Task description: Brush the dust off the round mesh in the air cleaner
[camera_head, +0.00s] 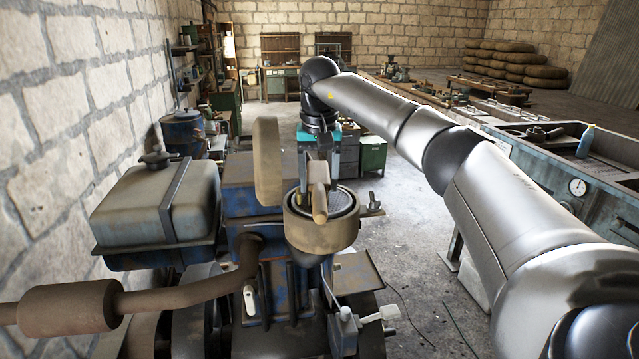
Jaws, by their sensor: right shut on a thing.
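The air cleaner (315,236) is a round tan cup on the blue engine, near the middle of the head view. Its dark round mesh (342,203) lies inside the rim, partly hidden by the brush and fingers. My right gripper (318,180) points down over the mesh. It is shut on a brush with a tan wooden body (320,203), which is over the mesh. The bristles cannot be made out, so I cannot tell whether they touch. My left gripper is not in view.
A tan round disc (267,165) stands upright just left of the air cleaner. A grey fuel tank (145,203) and a rusty exhaust pipe (190,296) lie further left. A metal workbench (545,170) runs along the right. The floor (400,225) between engine and bench is mostly clear.

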